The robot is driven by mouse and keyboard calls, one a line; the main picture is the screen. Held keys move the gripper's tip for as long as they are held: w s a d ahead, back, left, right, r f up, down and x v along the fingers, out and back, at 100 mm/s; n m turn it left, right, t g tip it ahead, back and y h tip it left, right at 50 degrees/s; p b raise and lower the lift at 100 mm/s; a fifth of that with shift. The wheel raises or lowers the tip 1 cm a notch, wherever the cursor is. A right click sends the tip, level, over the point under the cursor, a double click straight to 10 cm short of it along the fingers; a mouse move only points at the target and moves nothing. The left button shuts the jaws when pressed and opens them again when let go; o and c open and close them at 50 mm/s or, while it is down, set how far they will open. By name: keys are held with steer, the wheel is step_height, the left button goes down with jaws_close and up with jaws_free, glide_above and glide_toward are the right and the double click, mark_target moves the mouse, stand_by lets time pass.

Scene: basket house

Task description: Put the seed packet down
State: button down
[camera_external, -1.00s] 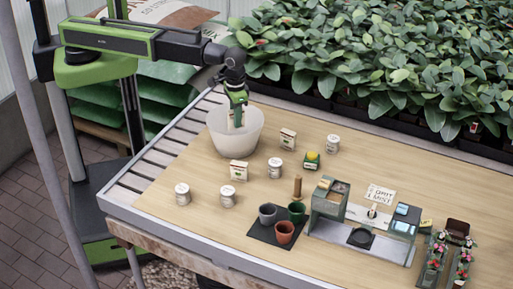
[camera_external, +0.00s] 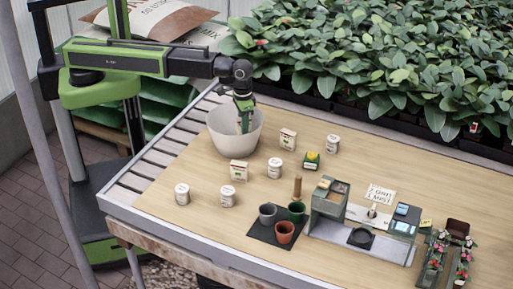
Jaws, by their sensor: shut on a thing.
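My gripper (camera_external: 245,116) points down into the mouth of a large white bowl-shaped basket (camera_external: 226,150) at the table's back left. It is shut on a seed packet (camera_external: 245,125), of which only a small pale piece shows. The basket's near wall hides the packet's lower part and the fingertips, so I cannot tell whether the packet touches the bottom. Two similar white packets stand upright on the table, one (camera_external: 288,139) right of the basket and one (camera_external: 239,171) in front of it.
Several white tins stand about, one (camera_external: 275,168) near the basket. Pots (camera_external: 285,232) on a dark mat and a till stand (camera_external: 328,197) fill the front middle. Leafy plants (camera_external: 400,60) line the back.

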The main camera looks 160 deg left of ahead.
step_height(320, 180, down, 4)
steer(key=b, duration=0.3)
steer(key=shift+b, duration=0.4)
steer(key=shift+r, duration=0.3)
steer(key=shift+f, duration=0.15)
steer(key=c, duration=1.2)
jaws_free()
step_height(320, 180, up, 12)
steer(key=p, duration=1.2)
steer(key=shift+r+p, duration=0.25)
steer(key=shift+p, duration=0.05)
steer(key=shift+f, duration=0.1)
